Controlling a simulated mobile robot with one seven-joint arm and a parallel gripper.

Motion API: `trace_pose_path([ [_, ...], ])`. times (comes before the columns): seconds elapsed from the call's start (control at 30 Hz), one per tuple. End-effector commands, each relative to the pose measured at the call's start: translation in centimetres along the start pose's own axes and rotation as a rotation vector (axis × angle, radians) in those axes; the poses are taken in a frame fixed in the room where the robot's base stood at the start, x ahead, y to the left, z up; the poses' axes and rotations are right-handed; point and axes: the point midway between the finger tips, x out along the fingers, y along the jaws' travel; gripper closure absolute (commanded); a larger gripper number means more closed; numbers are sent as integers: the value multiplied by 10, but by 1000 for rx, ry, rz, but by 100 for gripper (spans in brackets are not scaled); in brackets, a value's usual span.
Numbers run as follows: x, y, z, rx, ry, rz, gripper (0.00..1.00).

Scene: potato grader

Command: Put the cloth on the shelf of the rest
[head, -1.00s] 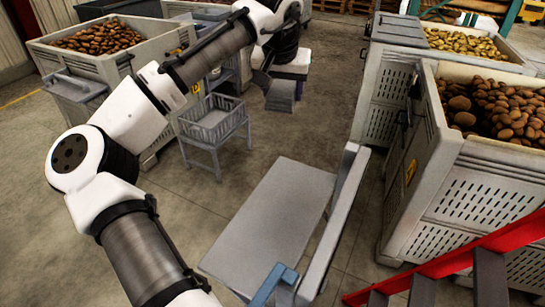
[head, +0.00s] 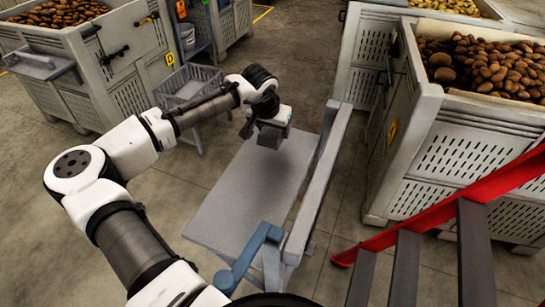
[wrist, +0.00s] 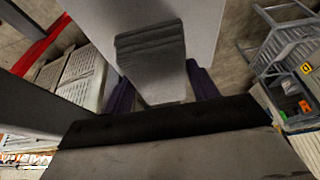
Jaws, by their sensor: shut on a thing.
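The cloth (head: 270,138) is a small grey folded piece at the end of my arm. My gripper (head: 272,124) is shut on it and holds it over the far part of a flat grey panel, which looks like the shelf of the rest (head: 235,205). In the wrist view, the cloth (wrist: 150,48) extends forward from between the dark fingers of my gripper (wrist: 161,88), with the pale panel (wrist: 202,30) behind it. The gap between cloth and panel is hard to judge.
A long grey rail (head: 318,185) runs along the panel's right side, with a blue bracket (head: 245,258) at its near end. Potato crates (head: 465,150) and a red-edged stair (head: 440,215) stand right. A grey basket stand (head: 190,88) stands beyond my arm.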

Motion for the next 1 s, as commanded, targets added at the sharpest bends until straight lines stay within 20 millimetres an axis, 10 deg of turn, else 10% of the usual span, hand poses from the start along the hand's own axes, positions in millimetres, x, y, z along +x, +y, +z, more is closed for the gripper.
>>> trace_pose_path([
  [0.67,67,-1,28,1,0,-3,64],
  [1.0,68,0,28,-1,1,-1,64],
])
